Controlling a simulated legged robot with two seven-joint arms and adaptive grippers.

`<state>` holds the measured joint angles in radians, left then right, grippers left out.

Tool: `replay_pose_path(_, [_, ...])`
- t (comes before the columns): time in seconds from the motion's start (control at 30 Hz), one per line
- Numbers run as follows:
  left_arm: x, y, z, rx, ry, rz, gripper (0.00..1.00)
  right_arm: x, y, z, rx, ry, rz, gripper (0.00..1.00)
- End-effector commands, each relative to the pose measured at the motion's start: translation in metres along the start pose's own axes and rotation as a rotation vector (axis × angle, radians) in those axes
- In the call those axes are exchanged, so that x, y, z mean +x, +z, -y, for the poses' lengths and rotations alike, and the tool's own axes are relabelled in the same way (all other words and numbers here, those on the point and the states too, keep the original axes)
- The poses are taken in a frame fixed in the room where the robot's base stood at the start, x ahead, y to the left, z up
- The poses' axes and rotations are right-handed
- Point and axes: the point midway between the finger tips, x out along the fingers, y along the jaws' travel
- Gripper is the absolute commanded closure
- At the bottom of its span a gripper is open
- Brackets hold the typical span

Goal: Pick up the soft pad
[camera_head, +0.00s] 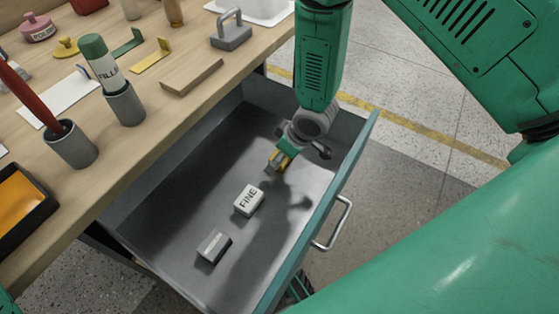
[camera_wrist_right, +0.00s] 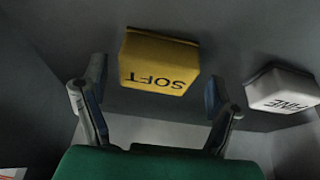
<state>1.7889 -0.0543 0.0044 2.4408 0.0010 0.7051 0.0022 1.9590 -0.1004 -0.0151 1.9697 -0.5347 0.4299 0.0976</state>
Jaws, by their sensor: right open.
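The soft pad (camera_wrist_right: 160,65) is a yellow block marked SOFT, its lettering upside down in the right wrist view. In the head view only a small yellow part of it (camera_head: 280,160) shows inside the open drawer, mostly hidden by my right gripper (camera_head: 288,152). In the wrist view my right gripper (camera_wrist_right: 155,80) is open. One finger is to the left of the pad and the other to its right, with a gap on the left side. My left gripper is not in view.
A white block marked FINE (camera_head: 249,200) and a grey-white block (camera_head: 214,247) lie in the drawer (camera_head: 165,200). The drawer's teal front (camera_head: 355,170) has a metal handle (camera_head: 335,225). The wooden bench (camera_head: 165,115) beside it holds several tools and holders.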

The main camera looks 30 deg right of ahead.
Motion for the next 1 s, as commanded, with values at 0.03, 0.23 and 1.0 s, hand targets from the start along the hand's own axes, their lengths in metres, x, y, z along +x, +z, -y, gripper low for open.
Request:
replay_pose_path(0.03, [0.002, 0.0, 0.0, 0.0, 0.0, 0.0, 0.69, 0.005, 0.001, 0.0, 0.0, 0.0, 0.0, 0.19])
replay_pose_path(0.23, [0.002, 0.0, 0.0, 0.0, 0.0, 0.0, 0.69, 0.007, 0.0, -0.001, 0.001, 0.0, -0.002, 0.19])
replay_pose_path(1.0, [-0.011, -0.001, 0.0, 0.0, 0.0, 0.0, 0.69, -0.025, -0.014, -0.001, 0.001, 0.001, -0.004, 0.73])
